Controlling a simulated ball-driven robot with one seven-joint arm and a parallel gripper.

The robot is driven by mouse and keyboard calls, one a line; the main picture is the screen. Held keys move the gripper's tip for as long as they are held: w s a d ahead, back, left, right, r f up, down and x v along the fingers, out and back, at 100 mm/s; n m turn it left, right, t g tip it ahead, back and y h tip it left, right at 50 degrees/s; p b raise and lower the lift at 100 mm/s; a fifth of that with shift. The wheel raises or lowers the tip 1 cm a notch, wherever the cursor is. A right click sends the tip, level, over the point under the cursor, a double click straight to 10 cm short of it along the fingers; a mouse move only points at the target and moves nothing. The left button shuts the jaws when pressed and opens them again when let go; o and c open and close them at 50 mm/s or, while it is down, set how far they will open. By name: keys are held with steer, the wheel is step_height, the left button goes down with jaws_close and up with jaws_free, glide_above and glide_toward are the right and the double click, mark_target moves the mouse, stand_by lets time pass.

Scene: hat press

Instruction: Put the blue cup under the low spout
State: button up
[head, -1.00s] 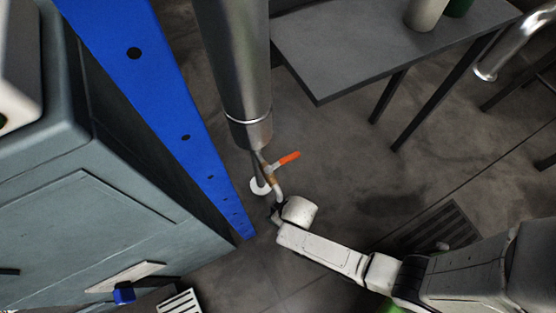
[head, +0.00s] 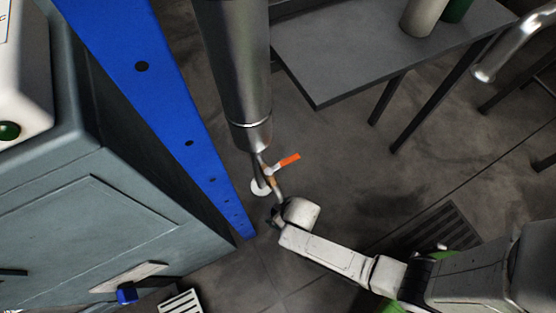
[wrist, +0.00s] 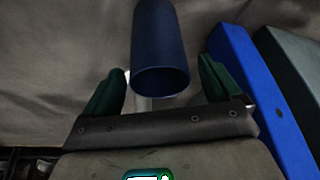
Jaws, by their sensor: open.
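In the wrist view a dark blue hollow cylinder, which looks like the blue cup (wrist: 160,45), lies between my fingers with its open end toward the camera. My gripper (wrist: 162,88) is open, with dark green fingers and a visible gap on each side of the cylinder. In the head view my gripper (head: 274,213) is at the lower end of a thin spout (head: 277,186) with an orange lever (head: 288,160), under a thick metal pipe (head: 235,75). I cannot make out the cup there. I cannot tell whether this is the low spout.
A blue post (head: 165,105) and a grey-green cabinet (head: 70,200) stand on the left. A grey table (head: 360,45) is at the top, carrying a white container (head: 424,14) and a green one (head: 457,8). Another bent metal pipe (head: 512,42) hangs at the upper right. A white disc (head: 259,188) is beside the spout.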

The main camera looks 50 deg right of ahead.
steer(key=s+d+r+p, duration=0.1)
steer(key=s+p, duration=0.2)
steer(key=s, duration=0.9)
steer(key=w+d+r+m+g+h, duration=0.1)
steer(key=w+d+r, duration=0.15)
steer(key=r, duration=0.45)
steer(key=w+d+r, duration=0.2)
steer(key=w+r, duration=0.1)
steer(key=r, duration=0.4)
steer(key=s+d+r+g, duration=0.2)
steer(key=s+r, duration=0.1)
steer(key=r, duration=1.3)
steer(key=shift+d, duration=0.1)
